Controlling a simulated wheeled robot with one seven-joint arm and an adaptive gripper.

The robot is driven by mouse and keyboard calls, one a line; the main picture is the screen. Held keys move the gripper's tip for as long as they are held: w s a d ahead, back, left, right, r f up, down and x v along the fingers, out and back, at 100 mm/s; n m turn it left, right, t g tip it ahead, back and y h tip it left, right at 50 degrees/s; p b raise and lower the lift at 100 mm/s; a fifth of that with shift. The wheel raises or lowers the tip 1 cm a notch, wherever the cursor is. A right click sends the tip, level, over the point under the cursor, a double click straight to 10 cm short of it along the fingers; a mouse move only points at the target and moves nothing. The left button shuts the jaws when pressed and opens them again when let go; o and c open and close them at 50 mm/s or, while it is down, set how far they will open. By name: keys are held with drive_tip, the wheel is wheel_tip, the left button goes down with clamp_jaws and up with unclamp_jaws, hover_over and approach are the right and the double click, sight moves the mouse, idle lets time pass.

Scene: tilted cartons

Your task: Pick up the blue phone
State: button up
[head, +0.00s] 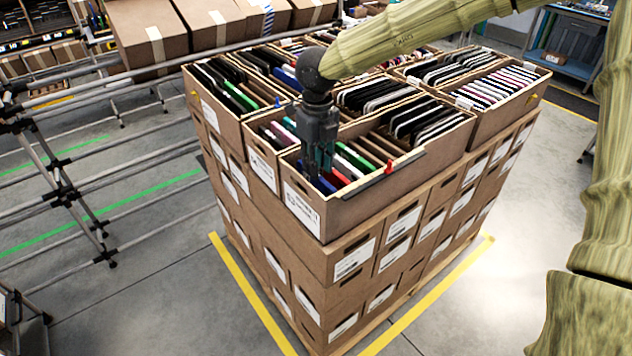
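A blue phone (326,186) stands on edge among other phones near the left end of the front carton (380,195). Only a small part of it shows; my gripper hides some of it. My gripper (314,176) points down into that carton, with its fingertips close beside the blue phone. I cannot tell whether the fingers touch it, or whether they are open or shut on something.
Green, white and red phones (352,158) stand close to the right of the gripper. Several open cartons of phones (500,85) surround it on a stacked pallet. Metal rails (130,75) with closed boxes run behind at left. Floor around the yellow lines (440,295) is clear.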

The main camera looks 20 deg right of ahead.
sight(316, 185)
drive_tip(key=f+p, duration=0.1)
drive_tip(key=f, duration=0.2)
drive_tip(key=shift+a, duration=0.2)
drive_tip(key=shift+f, duration=0.5)
drive_tip(key=shift+s+r, duration=0.1)
drive_tip(key=shift+s, duration=0.05)
clamp_jaws()
